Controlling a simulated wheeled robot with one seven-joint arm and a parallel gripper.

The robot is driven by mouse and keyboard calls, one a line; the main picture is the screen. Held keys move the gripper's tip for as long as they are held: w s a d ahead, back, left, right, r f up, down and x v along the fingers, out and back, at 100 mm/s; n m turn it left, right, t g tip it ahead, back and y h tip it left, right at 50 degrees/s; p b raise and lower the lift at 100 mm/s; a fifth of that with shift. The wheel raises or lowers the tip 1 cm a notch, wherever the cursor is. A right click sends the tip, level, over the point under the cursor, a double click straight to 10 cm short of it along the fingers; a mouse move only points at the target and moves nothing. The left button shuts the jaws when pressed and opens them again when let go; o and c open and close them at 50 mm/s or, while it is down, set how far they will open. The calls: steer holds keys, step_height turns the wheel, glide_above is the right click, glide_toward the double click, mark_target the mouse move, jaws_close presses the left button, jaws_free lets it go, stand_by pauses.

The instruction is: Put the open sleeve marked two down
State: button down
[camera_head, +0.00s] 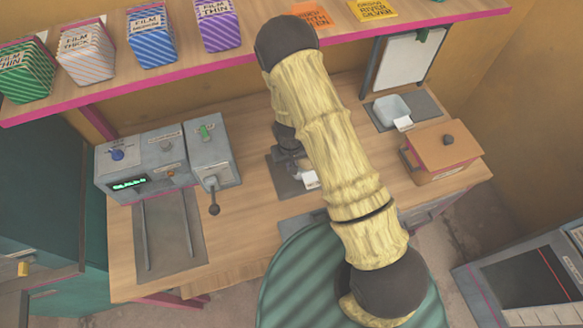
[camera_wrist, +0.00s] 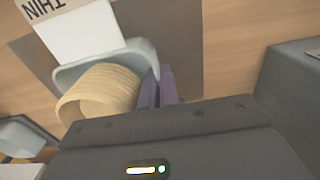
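In the wrist view, a tan, ridged, ring-shaped sleeve (camera_wrist: 100,95) with an open end sits against the left side of my purple fingertips. My gripper (camera_wrist: 161,86) has its fingers close together at the sleeve's right wall and appears shut on it. No mark two can be read on the side that shows. The sleeve overlaps a grey dish (camera_wrist: 140,52), and I cannot tell how far above it the sleeve is. In the head view, my arm partly hides the dark gripper (camera_head: 287,145), and the sleeve cannot be made out there.
A white label (camera_wrist: 80,32) is at the dish. The grey machine (camera_head: 150,160) with a lever stands left of my gripper. A white basin (camera_head: 392,108) and a brown box (camera_head: 443,152) stand right. The shelf (camera_head: 255,50) with film boxes is behind. The wooden counter (camera_head: 240,235) has bare room in front.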

step_height(320, 180, up, 7)
steer(key=shift+r+b, duration=0.1)
steer(key=shift+b, duration=0.55)
steer(key=w+d+f+m+p, duration=0.1)
steer(key=w+d+m+p, duration=0.1)
steer(key=d, duration=1.1)
steer(key=shift+w+d+f+m+p, duration=0.2)
steer(key=shift+w+f+m+p, duration=0.15)
steer(key=shift+m+p, duration=0.25)
